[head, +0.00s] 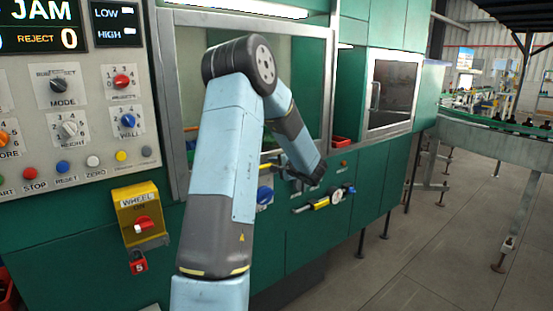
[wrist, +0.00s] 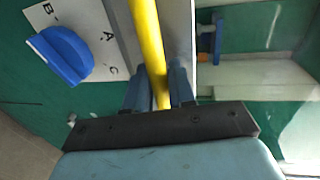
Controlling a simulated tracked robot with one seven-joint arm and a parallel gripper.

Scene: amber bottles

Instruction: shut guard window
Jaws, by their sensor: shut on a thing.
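The guard window (head: 180,110) is a large grey-framed clear pane on the front of the green machine, partly hidden behind my arm in the head view. In the wrist view, my gripper (wrist: 159,88) has its two dark fingers on either side of a yellow bar handle (wrist: 147,40) and is shut on it. The bar runs alongside a grey frame strip (wrist: 180,30), with clear pane and a pale interior to its right. In the head view the fingers are hard to make out near the window's lower edge. I cannot tell how far the window stands open.
A blue knob (wrist: 62,53) on a lettered white plate is close left of the handle. A control panel (head: 85,90) and yellow wheel switch box (head: 137,208) are at left. A smaller window (head: 390,90) and a conveyor (head: 500,140) are right.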

